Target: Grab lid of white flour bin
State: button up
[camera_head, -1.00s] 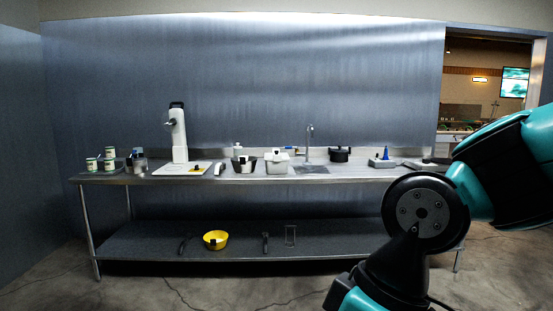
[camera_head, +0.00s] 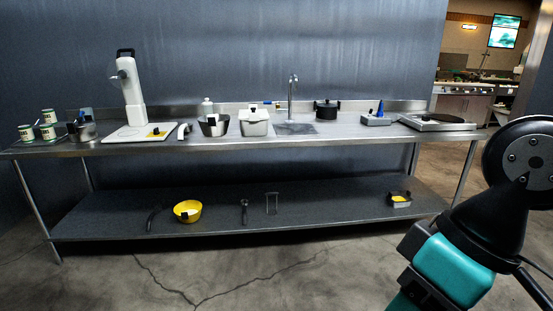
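The white flour bin (camera_head: 255,128) stands on the steel counter, a little left of the sink. Its white lid (camera_head: 254,115) is on top, with a small dark mark near the top edge. A dark-and-metal bowl stands close to its left. My arm shows at the right, but my gripper is outside the picture, so its state is hidden. Nothing of mine is near the bin.
The steel counter (camera_head: 350,134) also holds a white press-like machine (camera_head: 129,88), a metal bowl (camera_head: 214,126), a black pot (camera_head: 327,109), a faucet (camera_head: 292,95) and a round griddle (camera_head: 437,121). A yellow bowl (camera_head: 187,211) sits on the lower shelf. The floor in front is clear.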

aim_at(243, 114)
jog(key=z, duration=0.4)
jog(key=i, duration=2.1)
jog(key=u, duration=0.55)
jog(key=i, duration=1.45)
jog(key=u, duration=1.3)
jog(key=i, duration=0.6)
jog(key=u, duration=0.35)
